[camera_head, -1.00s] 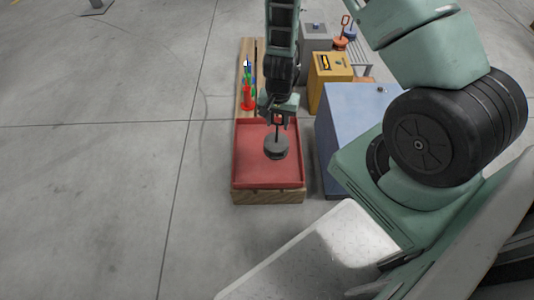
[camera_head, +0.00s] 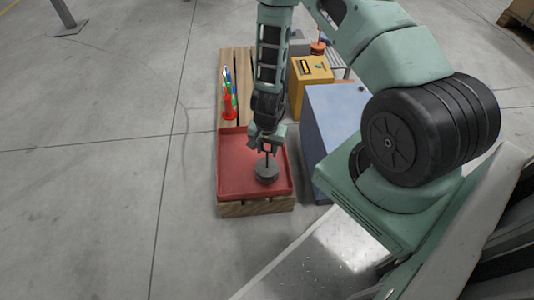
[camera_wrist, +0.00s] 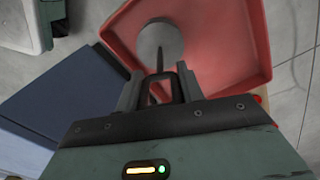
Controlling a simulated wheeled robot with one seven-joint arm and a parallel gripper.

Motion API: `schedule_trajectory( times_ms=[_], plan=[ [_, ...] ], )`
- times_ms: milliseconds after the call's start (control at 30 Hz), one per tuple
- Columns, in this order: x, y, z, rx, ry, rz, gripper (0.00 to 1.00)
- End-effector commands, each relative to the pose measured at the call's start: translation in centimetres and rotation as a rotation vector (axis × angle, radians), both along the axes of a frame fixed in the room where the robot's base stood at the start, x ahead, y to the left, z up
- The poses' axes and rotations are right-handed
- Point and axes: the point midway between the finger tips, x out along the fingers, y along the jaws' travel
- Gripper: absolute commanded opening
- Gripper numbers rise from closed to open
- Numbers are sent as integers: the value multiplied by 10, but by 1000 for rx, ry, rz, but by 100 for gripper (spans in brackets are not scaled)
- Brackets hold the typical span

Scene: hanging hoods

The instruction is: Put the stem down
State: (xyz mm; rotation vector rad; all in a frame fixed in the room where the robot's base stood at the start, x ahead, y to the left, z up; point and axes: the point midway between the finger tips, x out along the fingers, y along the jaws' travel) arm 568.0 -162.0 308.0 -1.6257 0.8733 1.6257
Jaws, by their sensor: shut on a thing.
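The stem is a thin dark rod with a loop handle at the top and a round grey weight (camera_head: 266,172) at its lower end. My gripper (camera_head: 266,147) is shut on the handle of the stem and holds it upright over the red tray (camera_head: 237,148). In the wrist view the loop handle (camera_wrist: 160,76) sits between the two fingers, and the grey disc (camera_wrist: 160,42) lies beyond it over the red tray (camera_wrist: 225,45). I cannot tell whether the disc touches the tray floor.
The tray rests on a wooden pallet (camera_head: 256,208). Red, green and blue cones (camera_head: 229,108) stand behind it on the planks. A blue-grey box (camera_head: 335,125) stands close on the right, with a yellow box (camera_head: 309,80) behind. Open floor lies to the left.

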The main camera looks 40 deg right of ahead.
Motion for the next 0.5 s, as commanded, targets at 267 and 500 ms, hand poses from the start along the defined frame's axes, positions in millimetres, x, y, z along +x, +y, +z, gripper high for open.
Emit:
schedule_trajectory(
  times_ms=[267,500],
  plan=[
    [1,0,-16,0,-1,-1,0],
    [0,0,-19,0,0,-1,46]
  ],
)
